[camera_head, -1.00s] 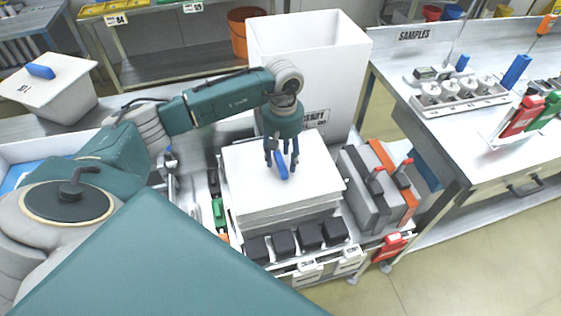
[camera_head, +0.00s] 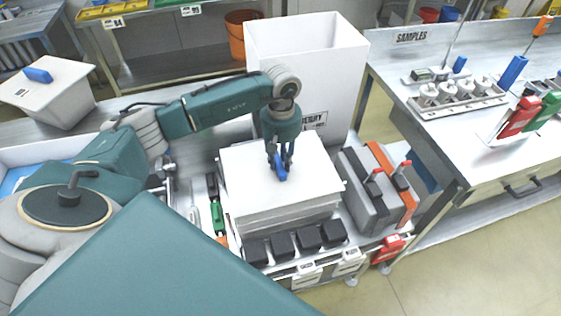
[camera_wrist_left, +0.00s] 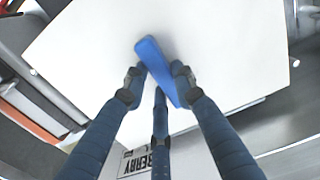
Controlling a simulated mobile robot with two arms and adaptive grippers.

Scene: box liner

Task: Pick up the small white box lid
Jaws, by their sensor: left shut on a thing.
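The white box lid (camera_head: 310,185) with a blue handle (camera_head: 281,174) lies flat on top of a box or stack on the cart in front of me. My left gripper (camera_head: 280,168) points down at the middle of the lid, its fingers shut on the blue handle. In the left wrist view, the fingers (camera_wrist_left: 158,82) close around the blue handle (camera_wrist_left: 150,52), and the white lid (camera_wrist_left: 90,50) fills most of the picture. The lid looks level and still rests on what is under it. My right gripper is not in view.
A tall white bin (camera_head: 340,60) stands right behind the lid. Grey and orange cases (camera_head: 375,190) stand close on the right. Black blocks (camera_head: 283,245) line the front. Another white box with a blue-handled lid (camera_head: 45,90) stands at the left. A samples bench (camera_head: 480,150) is farther right.

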